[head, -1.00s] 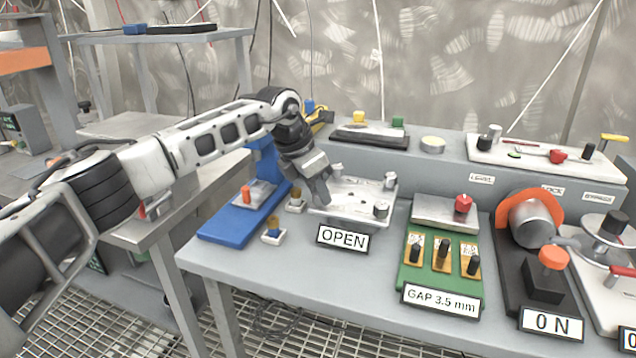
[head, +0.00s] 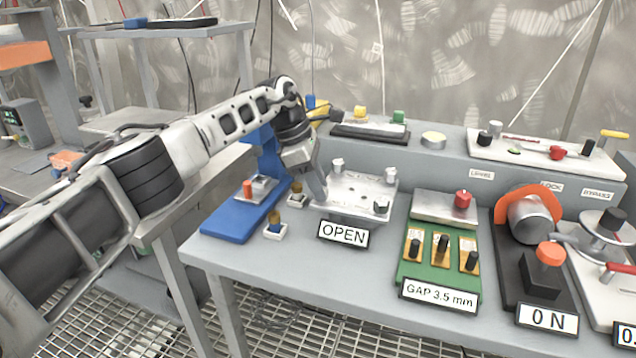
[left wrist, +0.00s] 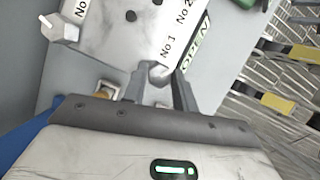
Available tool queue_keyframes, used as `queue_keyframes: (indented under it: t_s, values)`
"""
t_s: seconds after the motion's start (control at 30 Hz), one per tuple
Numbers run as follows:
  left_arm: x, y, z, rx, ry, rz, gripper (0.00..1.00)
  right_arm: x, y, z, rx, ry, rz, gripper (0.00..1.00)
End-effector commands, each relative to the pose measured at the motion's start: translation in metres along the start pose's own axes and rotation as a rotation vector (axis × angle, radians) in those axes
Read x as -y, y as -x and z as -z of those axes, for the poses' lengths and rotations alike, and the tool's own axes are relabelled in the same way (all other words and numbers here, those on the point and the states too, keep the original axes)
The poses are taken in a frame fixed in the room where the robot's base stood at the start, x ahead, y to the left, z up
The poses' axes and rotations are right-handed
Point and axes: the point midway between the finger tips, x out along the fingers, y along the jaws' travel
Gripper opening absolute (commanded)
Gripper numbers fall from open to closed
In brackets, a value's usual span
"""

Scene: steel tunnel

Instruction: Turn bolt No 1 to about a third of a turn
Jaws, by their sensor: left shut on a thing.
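The bolt plate (head: 352,200) is a pale metal plate on the bench, with an OPEN sign (head: 343,234) at its front edge. Bolts stand at its back left (head: 337,165), back right (head: 390,175) and front right (head: 380,207). My left gripper (head: 322,200) points down at the plate's front left corner and hides the bolt there in the head view. In the left wrist view my left gripper (left wrist: 160,88) is shut on bolt No 1 (left wrist: 157,72), beside the printed label "No 1" (left wrist: 168,46). My right gripper is not in view.
A blue stand (head: 240,215) is left of the plate, with small knobs on white bases (head: 275,231) between. A green gap panel (head: 438,265) and a black block with an orange knob (head: 547,265) are to the right. The bench's front strip is clear.

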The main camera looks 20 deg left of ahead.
Motion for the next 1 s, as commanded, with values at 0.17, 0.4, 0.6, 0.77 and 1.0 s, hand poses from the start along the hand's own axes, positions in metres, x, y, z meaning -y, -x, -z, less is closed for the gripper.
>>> queue_keyframes:
  t_s: [0.17, 0.4, 0.6, 0.77, 1.0]
  values:
    - [-0.001, 0.001, 0.000, -0.003, -0.012, 0.003, 0.05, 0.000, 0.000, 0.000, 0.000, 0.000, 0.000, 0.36]
    - [-0.001, 0.001, 0.001, -0.003, -0.012, 0.003, 0.05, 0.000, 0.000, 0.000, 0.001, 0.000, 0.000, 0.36]
    - [0.000, 0.001, 0.001, -0.003, -0.011, 0.003, 0.50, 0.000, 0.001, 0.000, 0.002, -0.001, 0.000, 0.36]
    - [0.000, 0.000, 0.000, -0.002, -0.011, 0.003, 0.50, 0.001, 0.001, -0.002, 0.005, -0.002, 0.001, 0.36]
    - [-0.001, 0.016, 0.000, -0.001, -0.011, 0.000, 0.50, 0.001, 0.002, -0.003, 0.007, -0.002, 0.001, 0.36]
